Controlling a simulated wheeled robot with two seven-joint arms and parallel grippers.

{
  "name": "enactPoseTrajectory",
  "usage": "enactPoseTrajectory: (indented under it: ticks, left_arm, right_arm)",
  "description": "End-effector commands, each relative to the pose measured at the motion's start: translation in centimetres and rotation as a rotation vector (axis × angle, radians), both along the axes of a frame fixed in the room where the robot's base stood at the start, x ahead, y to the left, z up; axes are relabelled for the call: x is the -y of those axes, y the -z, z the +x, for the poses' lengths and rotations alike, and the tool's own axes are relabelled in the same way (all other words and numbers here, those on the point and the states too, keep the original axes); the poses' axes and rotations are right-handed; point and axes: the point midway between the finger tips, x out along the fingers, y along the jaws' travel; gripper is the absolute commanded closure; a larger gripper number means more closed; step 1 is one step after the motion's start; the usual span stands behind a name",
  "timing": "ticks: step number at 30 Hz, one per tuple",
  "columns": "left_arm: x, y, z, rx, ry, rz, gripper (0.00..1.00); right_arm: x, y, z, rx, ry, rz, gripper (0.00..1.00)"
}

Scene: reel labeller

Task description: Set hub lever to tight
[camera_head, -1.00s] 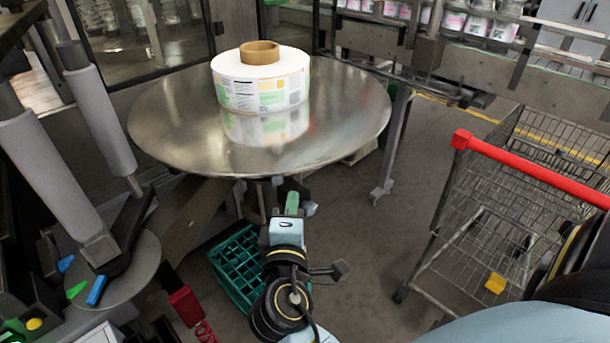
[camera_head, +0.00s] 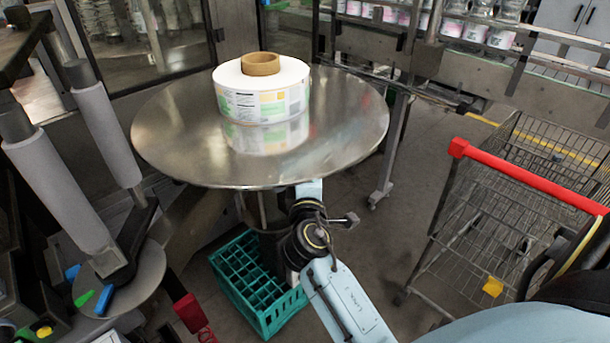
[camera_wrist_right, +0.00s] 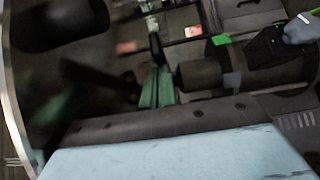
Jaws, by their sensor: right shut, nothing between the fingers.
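A black lever (camera_head: 136,232) stands over a grey hub disc (camera_head: 148,268) at the left of the head view. A green tab (camera_head: 84,298) and blue tabs (camera_head: 104,300) sit at the disc's near edge. I cannot tell the lever's setting. My right arm reaches under the round steel table, which hides its gripper in the head view. In the right wrist view my right gripper (camera_wrist_right: 156,88) shows green fingers, shut and empty. Dark, blurred parts and a green tab (camera_wrist_right: 221,39) lie beyond it; I cannot tell whether these belong to the hub. My left gripper is not in view.
The steel table (camera_head: 170,145) carries a label reel (camera_head: 262,92) and overhangs my right arm. A green crate (camera_head: 290,308) stands on the floor below. Grey rollers (camera_head: 105,135) rise by the disc. A cart with a red handle (camera_head: 530,178) stands at right.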

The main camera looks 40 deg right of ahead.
Motion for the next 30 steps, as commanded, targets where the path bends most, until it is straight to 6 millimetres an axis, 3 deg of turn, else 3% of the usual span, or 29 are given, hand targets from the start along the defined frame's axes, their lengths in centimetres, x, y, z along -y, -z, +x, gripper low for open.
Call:
enactPoseTrajectory:
  ticks: [8,16,26,30]
  left_arm:
    - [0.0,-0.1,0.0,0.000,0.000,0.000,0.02]
    - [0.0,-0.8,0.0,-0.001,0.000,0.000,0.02]
    - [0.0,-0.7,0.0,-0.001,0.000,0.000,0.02]
    - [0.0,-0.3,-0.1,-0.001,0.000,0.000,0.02]
  right_arm:
    - [0.2,0.0,0.0,-0.001,0.001,-0.001,1.00]
    - [3.1,-0.1,-0.1,0.000,0.002,0.000,1.00]
    - [2.9,0.0,-0.1,0.001,0.001,0.001,1.00]
    - [1.6,0.2,-0.2,0.000,-0.002,0.002,1.00]
